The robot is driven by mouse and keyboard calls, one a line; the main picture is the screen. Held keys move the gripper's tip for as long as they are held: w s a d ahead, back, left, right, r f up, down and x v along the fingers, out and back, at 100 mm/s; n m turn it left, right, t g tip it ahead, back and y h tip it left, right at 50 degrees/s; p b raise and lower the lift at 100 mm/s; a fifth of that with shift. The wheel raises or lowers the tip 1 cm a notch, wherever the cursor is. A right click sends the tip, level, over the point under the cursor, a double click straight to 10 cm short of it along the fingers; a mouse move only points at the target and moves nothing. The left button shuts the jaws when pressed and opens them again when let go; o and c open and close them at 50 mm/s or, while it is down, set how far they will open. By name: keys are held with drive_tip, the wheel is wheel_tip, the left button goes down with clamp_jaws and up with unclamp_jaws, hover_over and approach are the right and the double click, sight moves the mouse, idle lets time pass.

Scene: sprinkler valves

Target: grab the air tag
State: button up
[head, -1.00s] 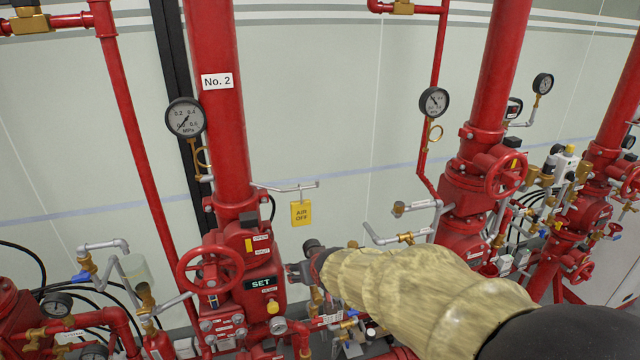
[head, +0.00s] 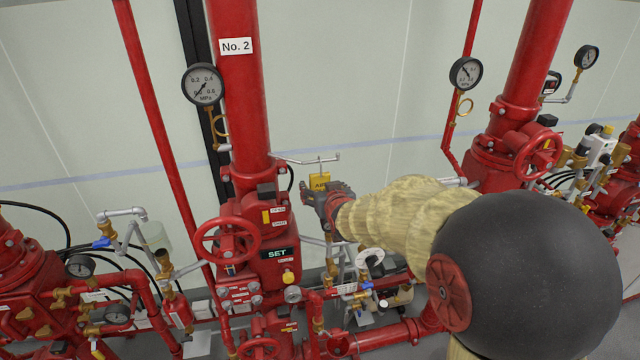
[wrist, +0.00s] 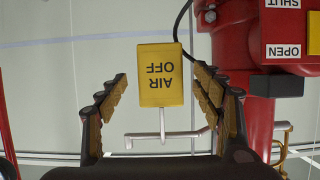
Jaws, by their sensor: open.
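The yellow AIR OFF tag (wrist: 160,75) hangs from a thin metal hanger bar (wrist: 165,135) and appears upside down in the wrist view. In the head view the tag (head: 319,181) is partly hidden by my gripper (head: 322,199). In the wrist view my gripper (wrist: 160,95) is open, with one finger on each side of the tag's line. The tag is between the fingers in the picture, apart from both, and nothing is held. How far the tag is in depth from the fingertips I cannot tell.
The red No. 2 pipe (head: 236,100) and its valve body with a red handwheel (head: 227,241) stand just left of my gripper. A black cable (wrist: 183,20) passes near the tag. The pale wall behind is clear.

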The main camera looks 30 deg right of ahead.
sight(320, 186)
drive_tip(key=shift+p+x, duration=0.3)
drive_tip(key=shift+x, duration=1.25)
drive_tip(key=shift+a, duration=0.1)
drive_tip(key=shift+c, duration=0.9)
drive_tip(key=c, duration=1.1)
drive_tip(key=shift+r, duration=0.1)
